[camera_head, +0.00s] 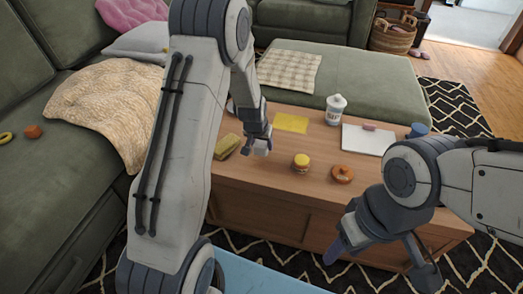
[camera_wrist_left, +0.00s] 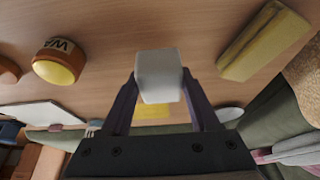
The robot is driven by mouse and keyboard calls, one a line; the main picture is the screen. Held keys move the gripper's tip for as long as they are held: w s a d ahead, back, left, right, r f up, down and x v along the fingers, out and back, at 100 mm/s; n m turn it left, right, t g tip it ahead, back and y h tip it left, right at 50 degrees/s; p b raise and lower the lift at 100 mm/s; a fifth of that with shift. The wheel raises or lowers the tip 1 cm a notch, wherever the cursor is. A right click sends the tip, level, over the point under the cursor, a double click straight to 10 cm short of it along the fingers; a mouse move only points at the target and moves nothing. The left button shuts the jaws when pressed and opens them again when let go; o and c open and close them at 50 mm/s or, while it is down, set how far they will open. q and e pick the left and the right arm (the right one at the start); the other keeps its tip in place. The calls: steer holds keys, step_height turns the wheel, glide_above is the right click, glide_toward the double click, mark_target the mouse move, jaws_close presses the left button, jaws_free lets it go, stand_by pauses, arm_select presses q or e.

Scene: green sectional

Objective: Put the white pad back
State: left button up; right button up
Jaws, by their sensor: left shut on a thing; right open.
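The white pad (camera_wrist_left: 159,76), a small pale block, is between the fingertips of my left gripper (camera_wrist_left: 158,88), which is shut on it. In the head view the pad (camera_head: 262,146) shows at the tip of my left gripper (camera_head: 258,148), over the wooden table (camera_head: 245,182). I cannot tell whether it touches the table. A flat yellow sheet (camera_head: 291,122) lies just beyond on the table; part of it shows between the fingers in the left wrist view (camera_wrist_left: 152,112). My right gripper (camera_head: 385,262) is open and empty in front of the table.
On the table are a yellow block (camera_head: 228,146), a yellow-topped jar (camera_head: 301,163), an orange ring-shaped thing (camera_head: 342,174), a white lidded canister (camera_head: 336,110), a white board with a clip (camera_head: 368,142) and a blue cup (camera_head: 418,130). Green sofas (camera_head: 55,195) flank the table.

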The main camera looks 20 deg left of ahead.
mark_target(261, 151)
arm_select(q)
steer(key=shift+f+b, duration=0.9)
steer(key=shift+f, duration=0.7)
steer(key=shift+f, duration=0.2)
steer(key=o, duration=1.3)
steer(key=shift+r, duration=0.1)
